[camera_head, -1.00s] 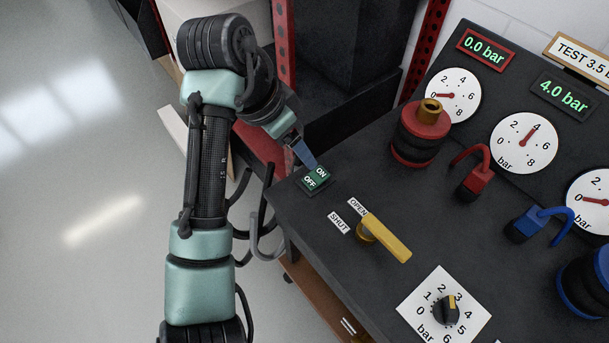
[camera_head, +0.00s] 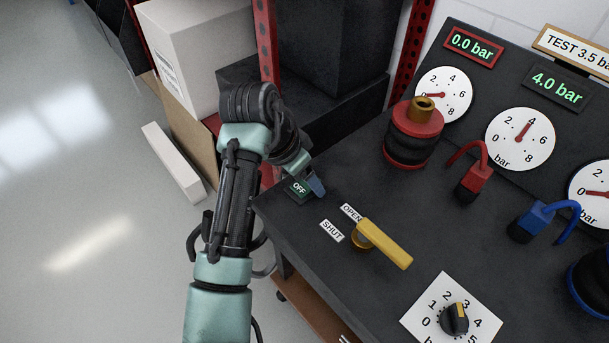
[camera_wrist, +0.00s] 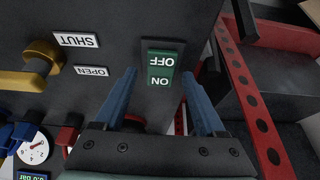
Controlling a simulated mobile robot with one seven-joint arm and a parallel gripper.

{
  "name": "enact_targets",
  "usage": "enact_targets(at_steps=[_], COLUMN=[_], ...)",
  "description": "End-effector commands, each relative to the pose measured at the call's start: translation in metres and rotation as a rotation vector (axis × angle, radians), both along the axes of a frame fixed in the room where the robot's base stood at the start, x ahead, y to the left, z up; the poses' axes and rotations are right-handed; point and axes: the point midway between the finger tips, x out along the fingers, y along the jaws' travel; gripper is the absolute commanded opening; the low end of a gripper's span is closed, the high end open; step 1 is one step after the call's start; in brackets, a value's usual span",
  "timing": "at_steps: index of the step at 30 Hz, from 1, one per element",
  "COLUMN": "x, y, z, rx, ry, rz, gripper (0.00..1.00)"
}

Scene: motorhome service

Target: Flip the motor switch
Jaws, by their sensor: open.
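The motor switch (camera_head: 299,188) is a green rocker marked ON and OFF in a dark frame, near the left corner of the black bench top. In the head view my gripper (camera_head: 316,187) is over its ON side and hides that label. In the wrist view the switch (camera_wrist: 160,70) shows whole, upside down, with OFF farther from me and ON nearer. My gripper's two blue fingers (camera_wrist: 158,92) are open and empty, one on each side of the switch. I cannot tell whether the fingertips touch the panel.
A yellow valve lever (camera_head: 385,244) with OPEN and SHUT labels lies right of the switch. A pressure knob (camera_head: 455,318), a red-and-black coupling (camera_head: 412,140) and red (camera_head: 473,185) and blue (camera_head: 533,220) fittings stand farther right. A red perforated post (camera_head: 265,45) rises behind.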

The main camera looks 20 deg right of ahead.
Motion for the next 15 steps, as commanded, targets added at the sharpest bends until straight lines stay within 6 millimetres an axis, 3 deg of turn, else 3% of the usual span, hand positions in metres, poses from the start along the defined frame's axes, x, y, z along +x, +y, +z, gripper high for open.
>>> enact_targets(at_steps=[2,12,14,15], x=[0.0000,-0.0003,-0.0003,-0.0003], y=[0.0001,0.0001,0.0002,0.0002], z=[0.0002,0.0002,0.0003,0.0003], rx=[0.000,0.000,0.000,0.001], ry=[0.000,0.001,0.001,0.001], rz=[0.000,0.000,0.000,0.000], gripper=[0.72,0.11,0.01,0.00])
